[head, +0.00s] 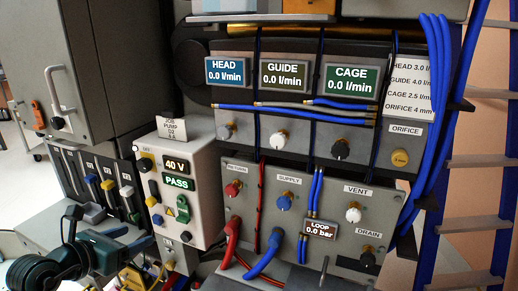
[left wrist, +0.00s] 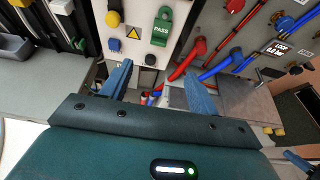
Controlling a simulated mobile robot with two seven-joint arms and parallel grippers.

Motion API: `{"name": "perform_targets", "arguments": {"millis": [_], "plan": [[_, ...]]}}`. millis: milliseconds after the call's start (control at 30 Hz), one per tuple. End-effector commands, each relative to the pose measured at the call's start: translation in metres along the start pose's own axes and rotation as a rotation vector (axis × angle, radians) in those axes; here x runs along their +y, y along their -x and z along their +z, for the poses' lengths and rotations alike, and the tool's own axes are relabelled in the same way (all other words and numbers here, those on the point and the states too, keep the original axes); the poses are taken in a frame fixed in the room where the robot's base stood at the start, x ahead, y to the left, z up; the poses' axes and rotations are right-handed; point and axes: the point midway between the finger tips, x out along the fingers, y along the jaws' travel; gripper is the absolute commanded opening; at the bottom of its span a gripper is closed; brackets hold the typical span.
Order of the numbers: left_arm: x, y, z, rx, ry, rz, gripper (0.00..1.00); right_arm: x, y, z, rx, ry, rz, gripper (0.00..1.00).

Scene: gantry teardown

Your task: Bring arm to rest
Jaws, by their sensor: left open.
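My left gripper (head: 133,239) is at the lower left of the head view, a dark teal body with blue fingers. It is in front of the white pump box (head: 190,185), low and to its left. In the left wrist view the two blue fingers of the left gripper (left wrist: 158,90) stand well apart with nothing between them. Beyond them are the lower edge of the pump box (left wrist: 140,48) and red and blue hoses. I cannot tell the exact gap to these.
The grey valve panel (head: 330,205) stands right of the pump box, with a red hose (head: 231,240) and a blue hose (head: 265,262) hanging forward. Displays read 0.0 l/min, 0.0 bar, 40 V and PASS. Blue hoses (head: 435,100) and a ladder-like frame (head: 480,160) are at right.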

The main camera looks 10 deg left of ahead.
Motion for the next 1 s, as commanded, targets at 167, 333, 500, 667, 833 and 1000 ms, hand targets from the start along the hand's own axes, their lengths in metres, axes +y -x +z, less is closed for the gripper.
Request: {"name": "perform_targets", "arguments": {"millis": [167, 333, 500, 667, 833, 1000], "plan": [[-0.038, -0.006, -0.009, -0.053, 0.187, -0.14, 0.6, 0.0, 0.0, 0.0, 0.001, 0.0, 0.0, 0.0], [-0.098, -0.006, -0.017, -0.163, 0.676, -0.369, 0.6, 0.0, 0.0, -0.001, 0.001, 0.0, 0.0, 0.0], [-0.124, -0.004, -0.033, -0.234, 1.289, -0.467, 0.6, 0.0, -0.001, -0.002, 0.004, 0.001, -0.001, 0.0], [-0.136, -0.009, -0.077, -0.228, 1.9, -0.4, 0.6, -0.001, -0.002, -0.004, 0.008, 0.001, -0.002, 0.0], [-0.169, -0.012, -0.155, -0.12, 2.516, -0.154, 0.6, -0.001, -0.002, -0.005, 0.011, 0.002, -0.003, 0.0], [-0.221, -0.003, -0.22, 0.053, 2.925, 0.15, 0.6, -0.001, -0.002, -0.005, 0.01, 0.002, -0.003, 0.0]]}}
